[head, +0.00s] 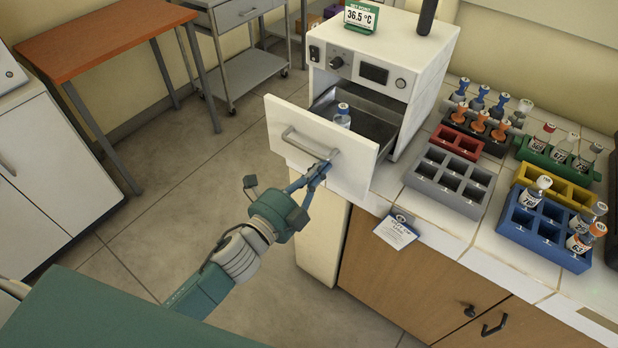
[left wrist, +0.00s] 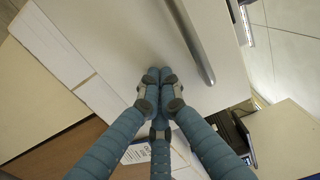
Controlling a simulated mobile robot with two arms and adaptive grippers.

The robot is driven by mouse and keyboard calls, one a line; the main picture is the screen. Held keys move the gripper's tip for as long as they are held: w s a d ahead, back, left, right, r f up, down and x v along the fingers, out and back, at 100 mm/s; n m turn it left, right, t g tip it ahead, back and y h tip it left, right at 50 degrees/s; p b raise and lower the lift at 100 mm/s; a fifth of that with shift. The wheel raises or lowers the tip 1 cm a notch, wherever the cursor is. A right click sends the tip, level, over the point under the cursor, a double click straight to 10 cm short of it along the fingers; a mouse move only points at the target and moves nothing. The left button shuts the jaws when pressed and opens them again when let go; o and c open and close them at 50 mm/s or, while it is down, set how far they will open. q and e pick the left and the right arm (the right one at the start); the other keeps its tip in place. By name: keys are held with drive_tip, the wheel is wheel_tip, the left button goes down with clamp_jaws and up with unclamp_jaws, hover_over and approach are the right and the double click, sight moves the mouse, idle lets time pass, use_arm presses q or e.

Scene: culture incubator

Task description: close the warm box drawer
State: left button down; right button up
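The white warm box (head: 382,62) stands on the bench, and its drawer (head: 318,148) is pulled well out. A bottle with a blue and white cap (head: 342,116) stands inside the drawer. The drawer's bar handle (head: 308,143) is on its white front; it also shows in the left wrist view (left wrist: 196,45). My left gripper (head: 321,170) has its fingertips close together at the drawer front, beside the handle's right end. In the left wrist view the left gripper's fingertips (left wrist: 158,76) meet against or just before the white front, with nothing between them. My right gripper is not in view.
Grey, red, green, yellow and blue racks with several bottles stand on the bench to the right (head: 448,178). A label card (head: 396,231) hangs at the bench's front edge. An orange-topped table (head: 104,38) and a cart (head: 246,70) stand at the back left. The floor between is clear.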

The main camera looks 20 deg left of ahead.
use_arm(q)
drive_tip(key=b+x, duration=0.1)
drive_tip(key=x, duration=1.4)
drive_tip(key=shift+w+d+f+b, duration=0.1)
drive_tip(key=shift+w+d+b, duration=0.05)
drive_tip(key=shift+w+b, duration=0.2)
drive_tip(key=shift+w, duration=0.15)
drive_tip(key=shift+r, duration=0.35)
